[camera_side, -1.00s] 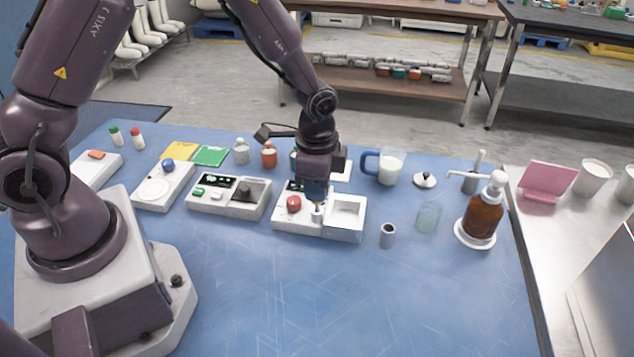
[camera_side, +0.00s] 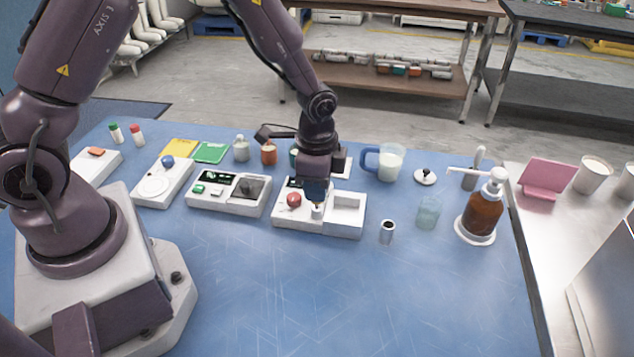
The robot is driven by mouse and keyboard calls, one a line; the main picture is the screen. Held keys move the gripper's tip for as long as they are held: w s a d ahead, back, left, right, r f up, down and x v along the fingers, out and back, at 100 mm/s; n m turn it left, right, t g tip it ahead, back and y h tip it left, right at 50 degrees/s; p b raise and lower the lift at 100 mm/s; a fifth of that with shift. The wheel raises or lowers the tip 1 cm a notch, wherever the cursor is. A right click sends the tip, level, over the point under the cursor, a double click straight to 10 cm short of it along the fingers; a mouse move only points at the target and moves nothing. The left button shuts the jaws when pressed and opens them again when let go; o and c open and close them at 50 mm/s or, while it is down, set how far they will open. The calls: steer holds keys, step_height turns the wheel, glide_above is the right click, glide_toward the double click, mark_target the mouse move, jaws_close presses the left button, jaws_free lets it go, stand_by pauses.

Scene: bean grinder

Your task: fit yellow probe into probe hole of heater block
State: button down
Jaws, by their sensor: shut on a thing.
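My gripper (camera_side: 316,205) points down over a white unit (camera_side: 338,230) in the middle of the blue table. The unit has a red knob (camera_side: 293,200) on its left and a square recess on its right. My gripper is shut on a small pale piece (camera_side: 317,211), whose lower part shows just below the fingers, between the knob and the recess. Whether the piece is seated in the unit or just above it, I cannot tell. I cannot make out any yellow on it. No probe hole or separately recognisable heater block shows; the gripper covers that part of the unit.
A small metal cylinder (camera_side: 387,232) stands right of the unit, with a glass (camera_side: 428,212) and a brown pump bottle (camera_side: 483,215) farther right. A blue-handled jug (camera_side: 390,162) stands behind. A panel device (camera_side: 228,194) lies left. The table's front is clear.

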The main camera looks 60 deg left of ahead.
steer(key=shift+f, duration=0.2)
steer(key=shift+c, duration=2)
jaws_free()
steer(key=shift+r, duration=0.1)
steer(key=shift+r, duration=3.45)
